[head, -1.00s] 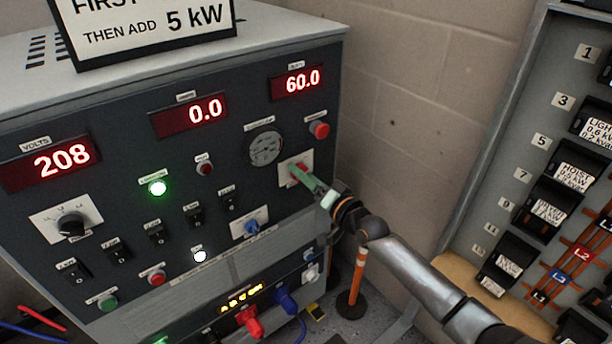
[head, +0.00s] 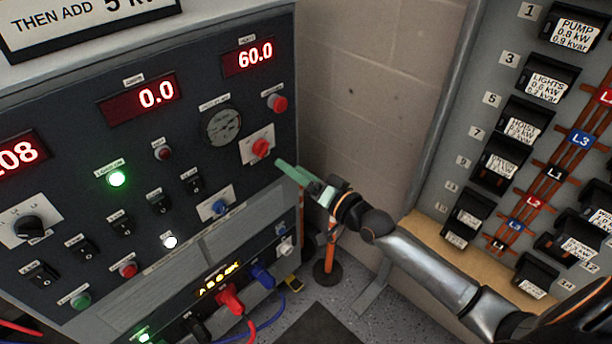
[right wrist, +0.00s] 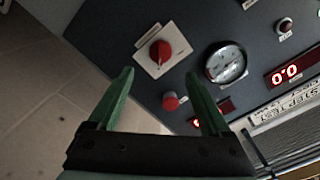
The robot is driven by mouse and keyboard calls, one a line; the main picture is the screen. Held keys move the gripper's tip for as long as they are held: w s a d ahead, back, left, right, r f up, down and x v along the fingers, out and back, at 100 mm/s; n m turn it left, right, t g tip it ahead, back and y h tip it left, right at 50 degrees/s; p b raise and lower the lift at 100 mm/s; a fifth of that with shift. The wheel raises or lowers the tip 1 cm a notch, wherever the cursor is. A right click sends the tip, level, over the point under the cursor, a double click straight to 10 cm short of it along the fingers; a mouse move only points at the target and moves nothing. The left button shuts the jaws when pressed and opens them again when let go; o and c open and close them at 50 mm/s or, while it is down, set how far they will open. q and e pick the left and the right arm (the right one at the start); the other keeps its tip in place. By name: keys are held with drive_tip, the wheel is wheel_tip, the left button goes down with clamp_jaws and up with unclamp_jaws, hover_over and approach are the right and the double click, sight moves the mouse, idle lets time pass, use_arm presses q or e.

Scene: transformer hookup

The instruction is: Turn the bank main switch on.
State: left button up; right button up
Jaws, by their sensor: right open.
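A red rotary switch (head: 261,147) sits on a pale square plate on the front of the dark panel. I take it for the bank main switch, but its label is too small to read. My right gripper (head: 282,166), with green fingers, is open and empty, just in front of and to the right of the switch. In the right wrist view the red switch (right wrist: 160,51) shows beyond and between the spread fingertips (right wrist: 160,73), apart from them. The switch's exact setting is hard to tell. My left gripper is not in view.
A red button (head: 277,102) is above the switch, and a round gauge (head: 221,125) is left of it. A blue knob (head: 220,207) sits below. Lit displays read 0.0 and 60.0. A breaker panel (head: 447,110) stands to the right, and an orange post (head: 329,250) stands below my gripper.

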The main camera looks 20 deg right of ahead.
drive_tip(key=shift+v, duration=1.6)
drive_tip(key=s+a+f+n+g+h+p, duration=0.2)
drive_tip(key=s+a+f+n+g, duration=0.1)
drive_tip(key=s+f, duration=0.6)
drive_tip(key=s+a+f+n+g+h+p, duration=0.1)
drive_tip(key=s+a+f+n+g+p, duration=0.1)
drive_tip(key=s+f, duration=0.8)
drive_tip(key=s+a+n+g, duration=0.1)
drive_tip(key=s+n+g, duration=0.1)
drive_tip(key=s, duration=0.2)
drive_tip(key=shift+f+g+h, duration=0.25)
drive_tip(key=shift+g+h, duration=0.05)
drive_tip(key=shift+h, duration=0.1)
